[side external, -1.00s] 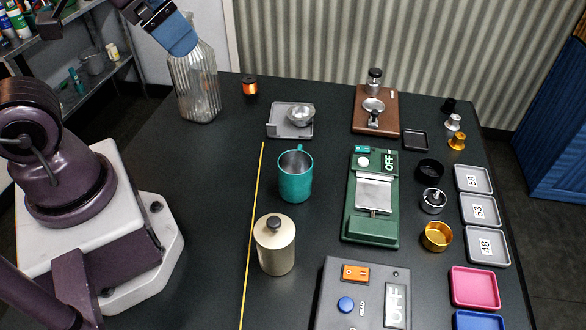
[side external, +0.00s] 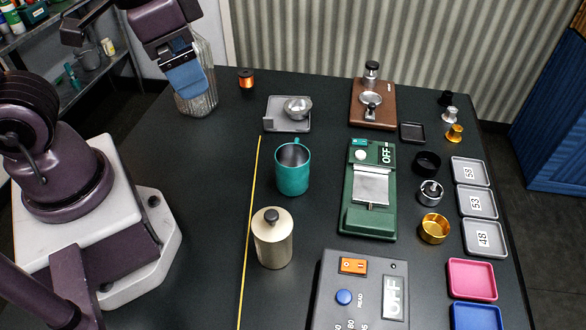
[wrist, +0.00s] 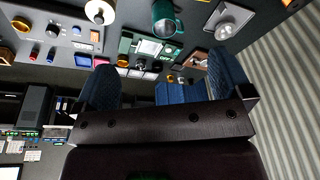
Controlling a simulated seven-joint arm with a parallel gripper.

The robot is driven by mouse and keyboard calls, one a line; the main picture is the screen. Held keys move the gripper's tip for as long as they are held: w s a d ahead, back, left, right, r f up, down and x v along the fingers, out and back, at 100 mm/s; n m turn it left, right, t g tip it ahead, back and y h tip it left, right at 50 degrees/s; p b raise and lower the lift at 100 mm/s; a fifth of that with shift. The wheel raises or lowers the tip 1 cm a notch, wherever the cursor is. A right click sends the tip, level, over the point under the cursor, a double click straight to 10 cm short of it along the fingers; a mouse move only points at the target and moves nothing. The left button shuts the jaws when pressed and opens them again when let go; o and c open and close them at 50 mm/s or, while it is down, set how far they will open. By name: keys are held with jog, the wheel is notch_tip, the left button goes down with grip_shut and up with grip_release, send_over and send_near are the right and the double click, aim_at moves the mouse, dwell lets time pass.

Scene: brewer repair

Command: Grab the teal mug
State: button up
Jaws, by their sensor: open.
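The teal mug (side external: 292,171) stands upright on the dark table, left of the green scale, with its handle toward the back. In the wrist view the mug (wrist: 165,20) is near the top edge, partly cut off.
A cream canister (side external: 272,240) stands in front of the mug, and a grey tray (side external: 273,123) with a metal cup lies behind it. A green scale (side external: 368,220) is to the right.

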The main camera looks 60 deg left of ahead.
notch_tip(320, 180, down, 6)
jog(key=m+g+y, duration=0.3)
jog(key=m+t+y, duration=0.2)
jog(key=m+t, duration=1.6)
jog(key=m, duration=1)
send_over(281, 165)
notch_tip(281, 165, down, 11)
jog(key=shift+n, duration=0.3)
jog(key=f, duration=0.7)
jog(key=shift+w+a, duration=0.1)
jog(key=shift+w, duration=0.15)
jog(key=shift+x, duration=1.15)
jog(key=shift+w, duration=0.4)
